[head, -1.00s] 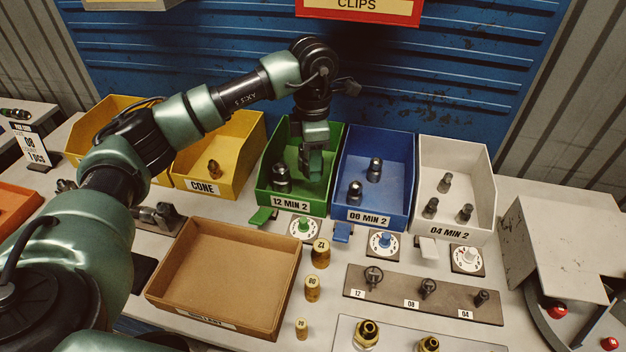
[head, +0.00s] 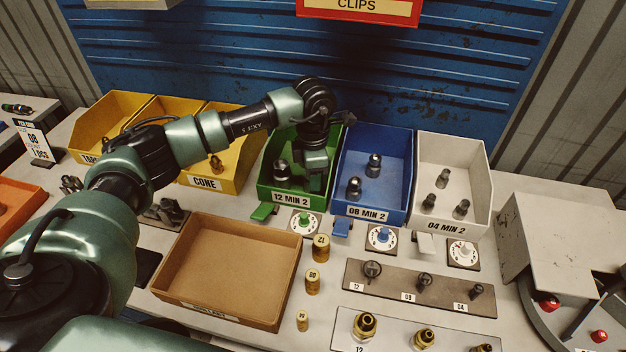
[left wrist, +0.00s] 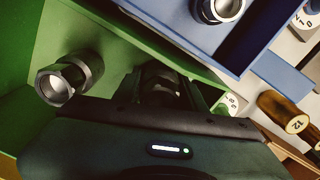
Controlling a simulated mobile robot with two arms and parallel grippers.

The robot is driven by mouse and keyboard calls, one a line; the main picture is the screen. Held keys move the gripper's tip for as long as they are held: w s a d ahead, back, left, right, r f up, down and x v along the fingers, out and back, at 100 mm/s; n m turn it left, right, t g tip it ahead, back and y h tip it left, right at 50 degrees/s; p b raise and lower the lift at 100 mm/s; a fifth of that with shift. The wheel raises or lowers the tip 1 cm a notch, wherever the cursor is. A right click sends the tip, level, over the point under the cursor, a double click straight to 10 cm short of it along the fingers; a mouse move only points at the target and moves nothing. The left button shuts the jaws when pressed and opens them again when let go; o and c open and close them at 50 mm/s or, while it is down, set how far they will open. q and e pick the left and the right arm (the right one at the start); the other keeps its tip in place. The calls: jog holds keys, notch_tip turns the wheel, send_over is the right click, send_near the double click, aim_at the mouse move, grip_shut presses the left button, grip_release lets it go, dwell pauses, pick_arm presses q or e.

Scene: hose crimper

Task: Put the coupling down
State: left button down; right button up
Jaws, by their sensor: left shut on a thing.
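The green bin (head: 291,197), labelled 12 MIN 2, stands at the middle back. My left gripper (head: 314,178) points down inside its right half. In the left wrist view the gripper (left wrist: 165,95) is shut on a dark metal coupling (left wrist: 158,78), mostly hidden by the fingers and shadow. I cannot tell whether it touches the bin floor. Another coupling (head: 282,172) stands in the bin to the left of the gripper; it shows in the left wrist view (left wrist: 66,78) as a hex-ended metal piece. My right gripper is not in view.
A blue bin (head: 367,213) and a grey bin (head: 449,229), both holding couplings, adjoin on the right. A yellow CONE bin (head: 206,183) is on the left. Dials and several brass pieces stand in front. A brown tray (head: 230,312) lies empty at the front.

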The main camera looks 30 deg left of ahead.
pick_arm(q)
jog(key=c, duration=0.8)
grip_release()
jog(key=shift+r, duration=0.3)
notch_tip(320, 180, up, 10)
jog(key=shift+r+b, duration=0.25)
jog(key=shift+b, duration=0.9)
jog(key=shift+r, duration=0.65)
